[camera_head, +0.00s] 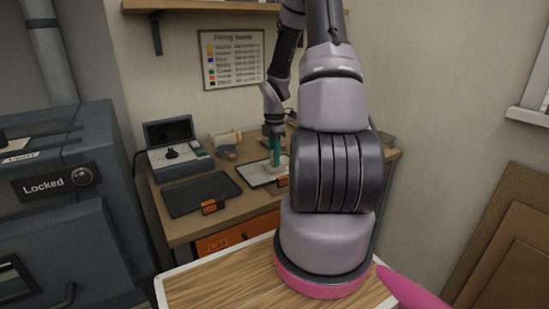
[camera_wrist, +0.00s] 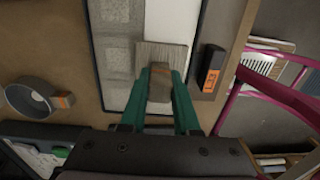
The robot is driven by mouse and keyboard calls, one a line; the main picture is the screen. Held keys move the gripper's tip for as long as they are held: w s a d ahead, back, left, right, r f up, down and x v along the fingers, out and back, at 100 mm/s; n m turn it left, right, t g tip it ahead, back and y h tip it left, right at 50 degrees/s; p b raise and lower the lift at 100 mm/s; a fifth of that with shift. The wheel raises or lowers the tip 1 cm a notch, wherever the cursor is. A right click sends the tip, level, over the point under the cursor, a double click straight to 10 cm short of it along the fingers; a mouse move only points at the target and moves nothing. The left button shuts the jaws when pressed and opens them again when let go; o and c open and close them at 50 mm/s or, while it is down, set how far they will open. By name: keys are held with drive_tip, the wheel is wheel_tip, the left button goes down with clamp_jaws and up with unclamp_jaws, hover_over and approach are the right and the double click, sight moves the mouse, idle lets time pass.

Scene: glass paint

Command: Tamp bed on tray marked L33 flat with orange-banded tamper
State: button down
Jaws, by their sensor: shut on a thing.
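My gripper (camera_head: 275,155) has green fingers and is over the tray with the pale bed (camera_head: 252,175) on the workbench. In the wrist view the fingers (camera_wrist: 161,78) are shut on the tamper (camera_wrist: 163,53), holding its brownish handle above a flat greyish base. An orange band on it cannot be made out. The base lies over the bed; whether it touches cannot be told. The bed shows a rough, speckled grey part (camera_wrist: 115,55) at left and a smoother, paler strip (camera_wrist: 172,18). An orange tag (camera_wrist: 212,76) sits at the tray's side; its marking is unreadable.
A dark, empty-looking tray (camera_head: 200,190) with an orange tag lies left on the bench. A device with a raised lid (camera_head: 172,148) stands behind it. A round ring-like container (camera_wrist: 30,98) is beside the bed tray. A cabinet marked Locked (camera_head: 60,190) stands at left.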

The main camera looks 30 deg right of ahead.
drive_tip(key=shift+a, duration=3.1)
drive_tip(key=shift+f, duration=0.8)
drive_tip(key=shift+f, duration=0.35)
drive_tip(key=shift+r, duration=0.1)
drive_tip(key=shift+r, duration=1.05)
